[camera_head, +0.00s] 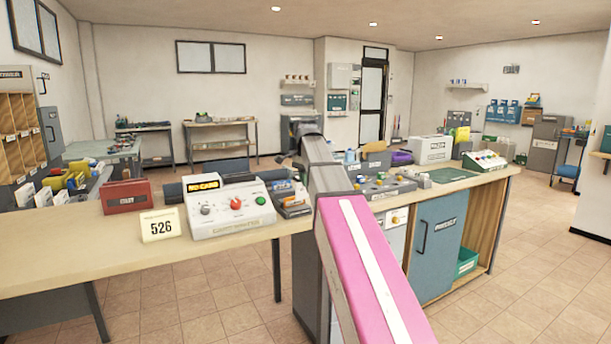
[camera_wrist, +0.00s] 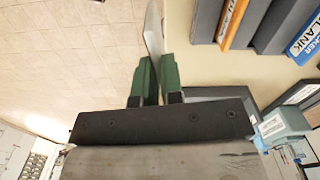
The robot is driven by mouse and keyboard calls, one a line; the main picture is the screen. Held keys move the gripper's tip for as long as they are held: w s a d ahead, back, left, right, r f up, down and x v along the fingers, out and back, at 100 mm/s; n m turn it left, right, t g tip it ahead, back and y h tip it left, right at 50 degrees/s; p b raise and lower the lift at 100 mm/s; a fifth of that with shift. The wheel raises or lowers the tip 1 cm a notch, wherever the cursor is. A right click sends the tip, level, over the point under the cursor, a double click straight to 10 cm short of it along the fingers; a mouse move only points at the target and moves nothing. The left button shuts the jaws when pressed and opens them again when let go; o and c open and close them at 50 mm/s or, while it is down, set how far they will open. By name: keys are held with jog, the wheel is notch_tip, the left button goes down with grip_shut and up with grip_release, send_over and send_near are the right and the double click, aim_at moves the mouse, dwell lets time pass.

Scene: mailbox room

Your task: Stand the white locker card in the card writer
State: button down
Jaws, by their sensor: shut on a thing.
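In the wrist view, my gripper (camera_wrist: 157,75) has its green fingers shut on a thin white card (camera_wrist: 153,28). The card is seen nearly edge-on and sticks out beyond the fingertips. Table top shows to its right and floor to its left. In the head view, I cannot make out my gripper or the held card. A pale console, which I take for the card writer (camera_head: 228,220), stands on the near table; its display reads "NO CARD". It has a red knob and a green button. I cannot make out a card standing in it.
A red box (camera_head: 127,196) and a "526" sign (camera_head: 159,226) stand left of the console. A small rack of coloured items (camera_head: 291,200) stands right of it. Labelled blocks, including a blue one (camera_wrist: 306,42), lie near my gripper. A blue cabinet (camera_head: 440,240) is at right.

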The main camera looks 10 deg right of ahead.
jog(key=s+f+n, duration=0.5)
jog(key=f+n, duration=0.1)
jog(key=f, duration=0.3)
jog(key=s+f+n, duration=0.4)
jog(key=f+n, duration=0.2)
jog(key=f, duration=0.4)
jog(key=shift+s+f+n, duration=0.3)
jog(key=shift+s+n, duration=0.1)
